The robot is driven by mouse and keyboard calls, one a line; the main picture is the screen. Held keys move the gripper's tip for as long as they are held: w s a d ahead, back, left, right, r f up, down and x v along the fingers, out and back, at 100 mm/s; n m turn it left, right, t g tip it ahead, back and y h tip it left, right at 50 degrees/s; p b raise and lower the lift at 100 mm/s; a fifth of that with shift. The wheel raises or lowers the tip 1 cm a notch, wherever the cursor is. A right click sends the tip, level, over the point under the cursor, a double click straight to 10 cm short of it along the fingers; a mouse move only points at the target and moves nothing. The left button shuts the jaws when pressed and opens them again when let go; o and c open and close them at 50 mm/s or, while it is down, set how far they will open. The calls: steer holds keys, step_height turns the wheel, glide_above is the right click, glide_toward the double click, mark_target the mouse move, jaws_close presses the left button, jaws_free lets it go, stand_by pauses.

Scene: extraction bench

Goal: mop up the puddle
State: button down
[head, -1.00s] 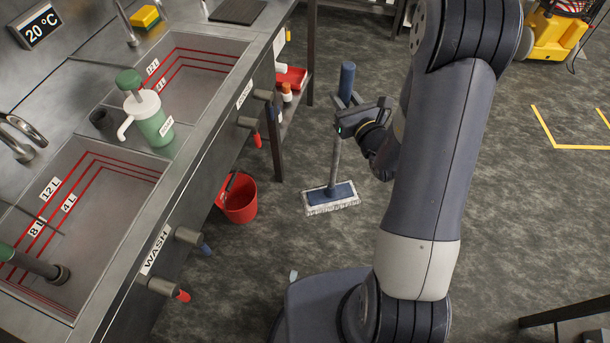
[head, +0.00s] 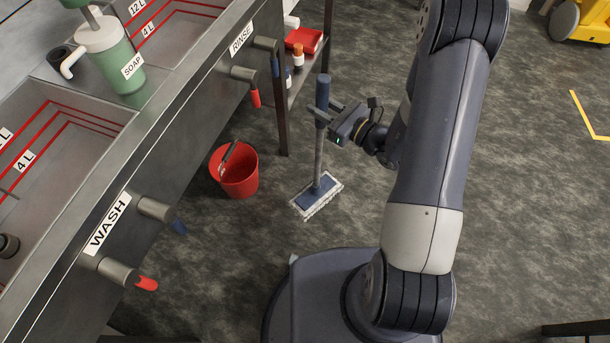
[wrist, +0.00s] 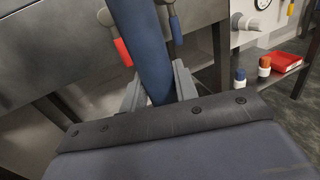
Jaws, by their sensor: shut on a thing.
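The mop (head: 318,190) stands nearly upright in the head view, with a blue handle grip, a grey pole and a flat blue head with a white fringe at the floor. My gripper (head: 324,112) is shut on the mop's blue handle near its top. In the wrist view the blue handle (wrist: 143,45) rises between the two grey fingers (wrist: 158,88). The mop head is on or just above the floor; I cannot tell which. I cannot make out a puddle on the mottled grey floor (head: 240,245).
A red bucket (head: 236,170) stands left of the mop, by the sink bench (head: 150,150). Tap handles (head: 147,283) stick out from the bench front. A low shelf with a red tray (head: 304,40) and bottles is behind. Open floor lies to the right.

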steer(key=s+a+f+n+g+y+b, duration=0.2)
steer(key=f+b, duration=0.3)
steer(key=f, duration=0.3)
steer(key=s+a+f+n+g+y+b, duration=0.1)
steer(key=s+a+f+n+g+b, duration=0.1)
steer(key=s+f+g+b, duration=0.3)
step_height(320, 180, down, 4)
steer(key=shift+s+a+r+n+y+b, duration=0.15)
steer(key=shift+a+n+y+b, duration=0.1)
steer(key=shift+n+y+b, duration=0.35)
steer(key=shift+f+b, duration=1.8)
steer(key=shift+f, duration=0.45)
steer(key=shift+f+b, duration=0.65)
steer(key=shift+f, duration=0.1)
